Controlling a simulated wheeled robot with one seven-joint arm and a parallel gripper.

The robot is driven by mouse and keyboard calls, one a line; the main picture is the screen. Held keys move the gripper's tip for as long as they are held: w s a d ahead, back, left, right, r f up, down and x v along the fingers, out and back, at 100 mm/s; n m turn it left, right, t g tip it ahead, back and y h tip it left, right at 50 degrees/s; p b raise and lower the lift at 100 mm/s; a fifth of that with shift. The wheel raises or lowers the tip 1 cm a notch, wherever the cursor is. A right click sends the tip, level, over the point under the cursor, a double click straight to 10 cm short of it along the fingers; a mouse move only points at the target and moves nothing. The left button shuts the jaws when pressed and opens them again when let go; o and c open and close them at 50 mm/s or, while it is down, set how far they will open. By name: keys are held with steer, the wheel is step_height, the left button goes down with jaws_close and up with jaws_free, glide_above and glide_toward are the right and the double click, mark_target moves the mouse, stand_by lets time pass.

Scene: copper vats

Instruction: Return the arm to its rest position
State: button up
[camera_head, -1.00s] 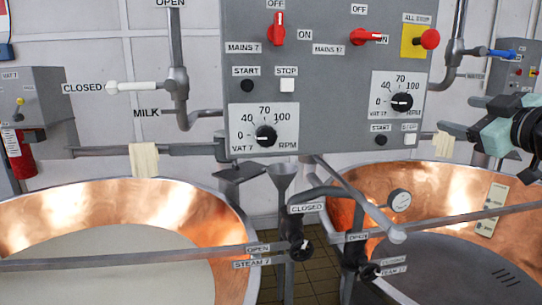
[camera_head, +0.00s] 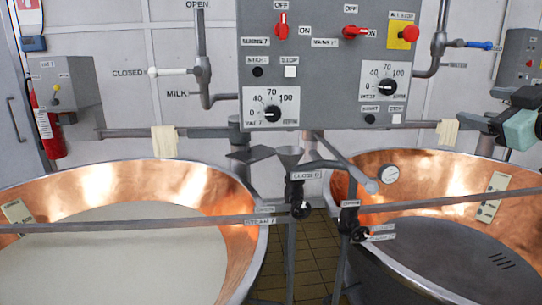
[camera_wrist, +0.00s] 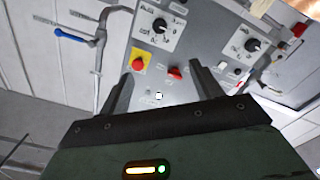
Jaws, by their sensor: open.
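My gripper (camera_head: 489,105) is at the right edge of the head view, in front of the wall and above the far rim of the right copper vat. Only part of its dark fingers and teal body shows there. In the wrist view my gripper (camera_wrist: 162,74) has its two fingers spread apart with nothing between them. Beyond them is the grey control panel (camera_wrist: 205,50), which stands at the upper middle of the head view (camera_head: 325,70). My gripper touches nothing that I can see.
The left copper vat (camera_head: 100,185) holds pale liquid; the right vat (camera_head: 410,175) looks dark inside. A steel rail (camera_head: 440,203) crosses in front. A pipe with a blue handle (camera_head: 478,44) and a grey box (camera_head: 520,60) stand near my gripper. Tiled floor shows between the vats.

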steer(key=s+a+f+m+g+b, duration=0.2)
steer(key=a+f+g, duration=0.7)
steer(key=a+f, duration=0.95)
steer(key=s+a+f+n+g, duration=0.1)
steer(key=s+a+f+g, duration=0.3)
steer(key=s, duration=0.6)
steer(key=s+a+f+n+g+b, duration=0.1)
steer(key=s+a+f+g, duration=0.4)
steer(key=s, duration=0.5)
steer(key=shift+s+a+f+b, duration=0.3)
steer(key=shift+a+f, duration=0.6)
steer(key=shift+f, duration=0.05)
